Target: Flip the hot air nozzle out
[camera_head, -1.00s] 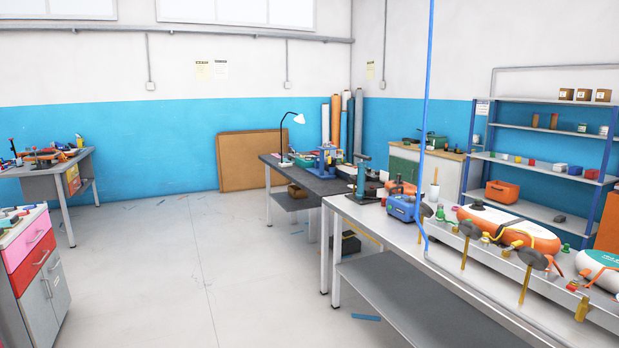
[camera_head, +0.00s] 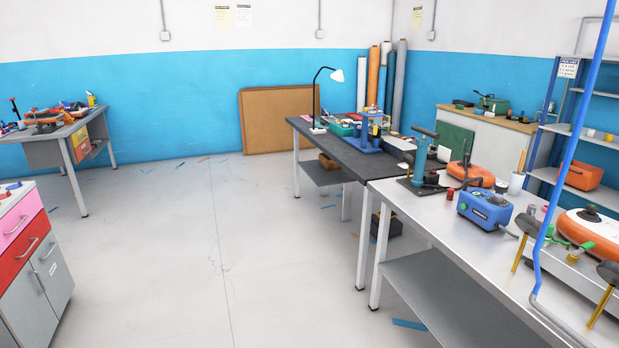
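I cannot make out a hot air nozzle for certain in the head view. On the steel bench (camera_head: 425,212) at right stand a teal upright tool on a dark base (camera_head: 422,155), a blue box with a dark handle (camera_head: 486,208) and a small orange device (camera_head: 470,174). A blue fixture (camera_head: 374,132) stands on the dark-topped table (camera_head: 345,152) behind. An orange item (camera_head: 44,117) lies among small tools on the grey bench (camera_head: 70,135) at far left. Neither of my grippers is in view.
A drawer cabinet with pink and red fronts (camera_head: 32,250) stands at left. Open grey floor (camera_head: 190,240) lies in the middle. A blue hose (camera_head: 574,120) hangs over the steel bench, by an orange inflatable (camera_head: 590,235). A black box (camera_head: 387,223) is on the floor by the tables.

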